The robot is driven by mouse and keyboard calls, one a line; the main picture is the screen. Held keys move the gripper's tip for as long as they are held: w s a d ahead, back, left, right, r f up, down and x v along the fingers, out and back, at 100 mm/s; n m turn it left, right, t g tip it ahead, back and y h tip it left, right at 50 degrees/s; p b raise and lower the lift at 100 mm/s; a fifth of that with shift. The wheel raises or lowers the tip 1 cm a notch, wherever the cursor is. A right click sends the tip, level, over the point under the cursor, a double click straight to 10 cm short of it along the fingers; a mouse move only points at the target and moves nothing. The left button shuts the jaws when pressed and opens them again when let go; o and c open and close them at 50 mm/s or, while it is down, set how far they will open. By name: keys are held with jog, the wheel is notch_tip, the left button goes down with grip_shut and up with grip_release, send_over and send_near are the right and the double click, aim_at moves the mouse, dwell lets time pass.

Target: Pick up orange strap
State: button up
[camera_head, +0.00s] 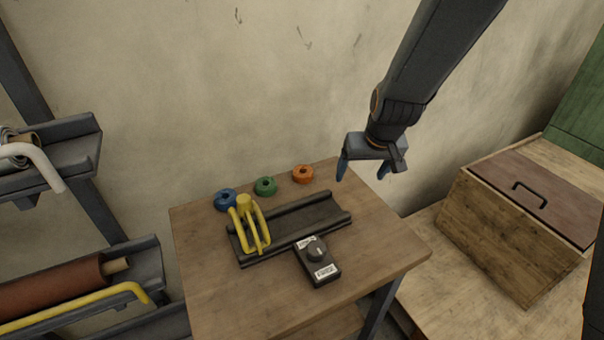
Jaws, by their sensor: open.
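The orange strap (302,174) is a small coiled ring. It lies near the back edge of the wooden table, to the right of a green strap (265,186) and a blue strap (226,199). My gripper (363,174) hangs from above, to the right of the orange strap and apart from it. Its two blue-tipped fingers are spread, with nothing between them. The orange strap is in full view.
A black cradle (318,212) with a yellow clamp (247,222) sits on the wooden table (210,290), in front of the straps. A black dial box (318,262) stands nearer. A wooden chest (510,232) is at right, a rack with rolls (50,290) at left.

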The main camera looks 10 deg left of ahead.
jog(key=n+t+y, duration=0.1)
jog(key=n+t, duration=0.1)
send_near(303, 172)
jog(key=x, duration=0.3)
jog(key=shift+w+a+f, duration=0.15)
jog(key=shift+w+a, duration=0.05)
jog(key=shift+x, duration=2.75)
jog(key=shift+w+d, duration=0.1)
jog(key=shift+d, duration=0.1)
jog(key=c, duration=1.2)
